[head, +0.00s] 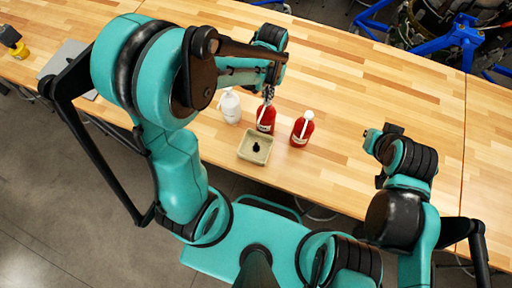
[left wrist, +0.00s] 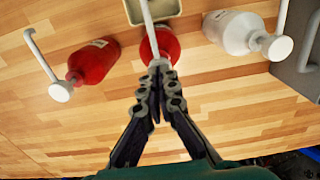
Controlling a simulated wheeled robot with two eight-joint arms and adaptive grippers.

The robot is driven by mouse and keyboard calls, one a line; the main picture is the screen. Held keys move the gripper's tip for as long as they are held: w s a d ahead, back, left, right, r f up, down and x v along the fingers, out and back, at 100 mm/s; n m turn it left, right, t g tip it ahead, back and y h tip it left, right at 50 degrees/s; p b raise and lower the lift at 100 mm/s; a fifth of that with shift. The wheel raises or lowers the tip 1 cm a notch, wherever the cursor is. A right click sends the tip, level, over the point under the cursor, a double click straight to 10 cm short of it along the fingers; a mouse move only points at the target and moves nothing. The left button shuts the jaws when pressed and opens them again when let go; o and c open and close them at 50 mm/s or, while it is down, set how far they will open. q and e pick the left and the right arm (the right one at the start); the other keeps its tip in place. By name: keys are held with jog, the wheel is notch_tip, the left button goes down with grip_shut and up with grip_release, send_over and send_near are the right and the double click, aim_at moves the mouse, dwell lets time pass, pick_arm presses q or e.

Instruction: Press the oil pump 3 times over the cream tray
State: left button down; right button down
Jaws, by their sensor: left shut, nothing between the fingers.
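A red pump bottle (head: 265,120) stands on the wooden table directly behind the cream tray (head: 250,159), which has a dark spot in it. My left gripper (head: 268,93) is shut and empty, with its fingertips over this bottle's top. In the left wrist view, the shut fingertips (left wrist: 159,66) overlap the pump head of the red bottle (left wrist: 165,46). Its white spout points toward the tray (left wrist: 170,10). Whether the fingertips touch the pump head is unclear. My right gripper (head: 369,141) is over the table at the right, its fingers too small to judge.
A second red bottle (head: 301,130) with a white pump stands to the right. A white pump bottle (head: 230,106) stands to the left. A grey laptop-like object (head: 62,60) and a yellow item (head: 19,50) lie at far left. The table behind the bottles is mostly clear.

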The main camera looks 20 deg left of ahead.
pick_arm(q)
jog(key=shift+f+b, duration=0.6)
jog(key=shift+f, duration=0.2)
jog(key=shift+r, duration=0.2)
jog(key=shift+r+p, duration=0.75)
jog(key=shift+r, duration=0.15)
jog(key=shift+f, duration=0.15)
